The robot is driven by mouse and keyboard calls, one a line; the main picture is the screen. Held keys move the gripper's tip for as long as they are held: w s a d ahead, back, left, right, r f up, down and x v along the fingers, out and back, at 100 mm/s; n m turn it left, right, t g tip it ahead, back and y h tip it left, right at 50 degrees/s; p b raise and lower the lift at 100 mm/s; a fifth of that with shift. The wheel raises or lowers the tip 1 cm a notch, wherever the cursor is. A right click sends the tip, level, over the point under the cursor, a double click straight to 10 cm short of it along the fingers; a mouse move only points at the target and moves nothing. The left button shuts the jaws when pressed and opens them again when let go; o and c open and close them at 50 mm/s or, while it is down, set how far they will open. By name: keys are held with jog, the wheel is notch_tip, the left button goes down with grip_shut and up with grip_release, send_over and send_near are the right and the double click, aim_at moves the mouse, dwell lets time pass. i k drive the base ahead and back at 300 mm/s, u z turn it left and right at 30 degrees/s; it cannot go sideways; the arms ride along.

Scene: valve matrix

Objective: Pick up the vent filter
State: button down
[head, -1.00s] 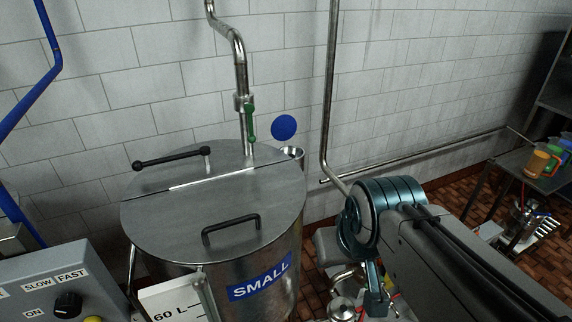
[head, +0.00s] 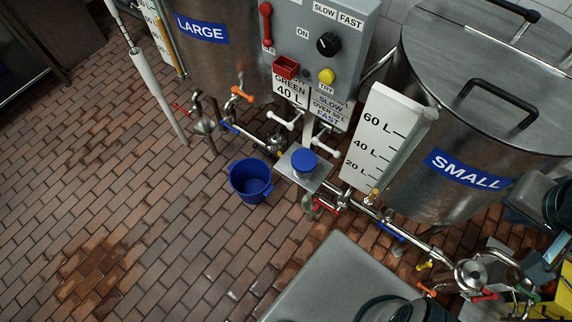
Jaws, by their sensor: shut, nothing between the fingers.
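No part is clearly labelled as the vent filter. A short round piece with a blue top (head: 304,161), which may be it, stands upright on a small metal plate (head: 318,178) below the control box. My gripper (head: 541,272) shows only in part at the lower right edge, beside the small tank's pipes. It is shut and empty, far to the right of the blue-topped piece. Its fingertips are hard to make out.
A blue bucket (head: 250,181) stands on the brick floor left of the plate. The control box (head: 345,20), level gauge (head: 385,130) and small tank (head: 425,190) stand behind. Pipes with coloured valve handles run low to the right. The floor at left is open.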

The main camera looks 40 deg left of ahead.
aim_at(299, 176)
jog(key=u, duration=1.1)
jog(key=k, duration=0.2)
jog(key=u, duration=0.55)
